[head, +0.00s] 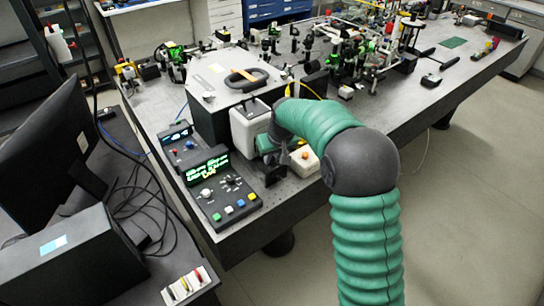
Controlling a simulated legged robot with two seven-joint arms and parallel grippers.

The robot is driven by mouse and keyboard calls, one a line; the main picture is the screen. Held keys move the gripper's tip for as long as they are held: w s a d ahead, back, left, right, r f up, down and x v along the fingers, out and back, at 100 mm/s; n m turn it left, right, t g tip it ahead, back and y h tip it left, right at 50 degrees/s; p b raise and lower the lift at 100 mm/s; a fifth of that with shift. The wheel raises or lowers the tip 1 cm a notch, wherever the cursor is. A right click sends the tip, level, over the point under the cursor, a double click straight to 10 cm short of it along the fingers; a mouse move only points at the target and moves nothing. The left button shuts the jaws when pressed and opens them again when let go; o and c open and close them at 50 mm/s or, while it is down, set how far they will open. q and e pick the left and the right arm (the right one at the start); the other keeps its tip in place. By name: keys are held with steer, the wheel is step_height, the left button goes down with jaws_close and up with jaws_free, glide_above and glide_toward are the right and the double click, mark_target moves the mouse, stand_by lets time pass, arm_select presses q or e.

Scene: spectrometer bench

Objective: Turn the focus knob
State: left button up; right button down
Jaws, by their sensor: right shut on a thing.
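My right gripper (272,166) reaches in from the lower right on a green-sleeved arm. It is shut at the lower front of a pale box-shaped unit (250,124) with a dark handle on top. The focus knob itself cannot be made out; the jaws and wrist cover that spot, and the jaws are closed on it there. My left gripper is not in view.
A control panel (221,190) with a green-lit screen and coloured buttons stands left of the gripper. A small white box (304,160) with an orange button sits close on its right. A large grey case (224,82) stands behind. Optics crowd the bench's far side.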

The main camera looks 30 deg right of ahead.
steer(key=shift+w+d+r, duration=0.1)
steer(key=shift+w+r, duration=0.05)
steer(key=shift+r, duration=0.05)
steer(key=c, duration=1.3)
jaws_free()
steer(key=shift+f, duration=0.1)
steer(key=v, duration=1.7)
steer(key=shift+f, duration=0.15)
